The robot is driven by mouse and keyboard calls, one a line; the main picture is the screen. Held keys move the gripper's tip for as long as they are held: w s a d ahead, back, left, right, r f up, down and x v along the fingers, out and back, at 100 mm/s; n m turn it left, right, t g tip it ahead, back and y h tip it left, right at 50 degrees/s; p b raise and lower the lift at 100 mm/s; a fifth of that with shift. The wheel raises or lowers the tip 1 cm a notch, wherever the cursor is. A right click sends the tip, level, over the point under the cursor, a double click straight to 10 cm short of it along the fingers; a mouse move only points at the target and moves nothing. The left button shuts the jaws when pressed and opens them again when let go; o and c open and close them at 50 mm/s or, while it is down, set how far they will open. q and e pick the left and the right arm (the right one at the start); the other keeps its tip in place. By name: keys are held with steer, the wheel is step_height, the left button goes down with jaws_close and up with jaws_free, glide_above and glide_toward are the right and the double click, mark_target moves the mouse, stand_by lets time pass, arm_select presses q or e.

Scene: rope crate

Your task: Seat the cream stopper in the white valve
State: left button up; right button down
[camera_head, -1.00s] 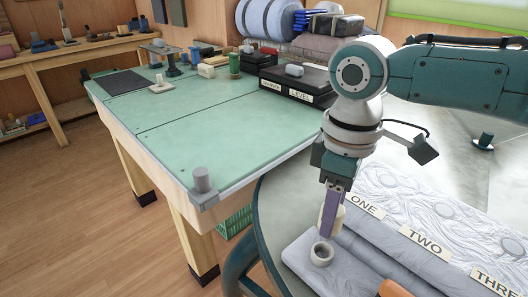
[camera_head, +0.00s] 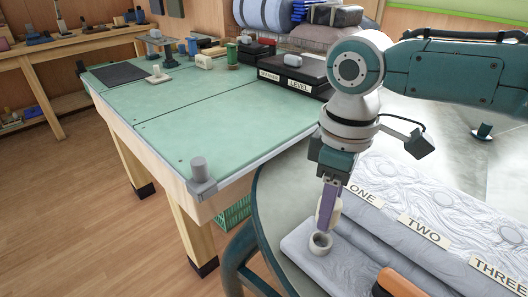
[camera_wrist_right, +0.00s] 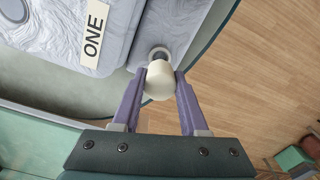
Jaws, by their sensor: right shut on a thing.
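My right gripper (camera_head: 328,212) is shut on the cream stopper (camera_wrist_right: 159,82), whose rounded end shows between the purple fingers in the right wrist view. In the head view the fingers partly hide the stopper (camera_head: 337,211). The white valve (camera_head: 320,244) is a short ring with a dark opening, standing on a grey padded surface just below and left of the fingertips. In the right wrist view the valve (camera_wrist_right: 160,53) shows just beyond the stopper, partly covered by it. The stopper looks apart from the valve in the head view. My left gripper is not in view.
The valve's grey pad (camera_head: 345,268) lies on a round table beside quilted sections labelled ONE (camera_head: 364,194), TWO (camera_head: 424,229) and THREE. An orange and black object (camera_head: 398,282) lies near the front. A green workbench (camera_head: 215,125) with a grey corner post (camera_head: 200,172) stands left.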

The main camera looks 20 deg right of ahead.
steer(key=shift+f+b, duration=0.5)
steer(key=shift+f, duration=0.65)
steer(key=shift+f, duration=0.25)
steer(key=shift+f+b, duration=0.35)
steer(key=shift+b, duration=0.05)
steer(key=shift+f+b, duration=0.5)
steer(key=shift+f, duration=0.3)
stand_by(0.8)
steer(key=shift+c, duration=1.8)
jaws_free()
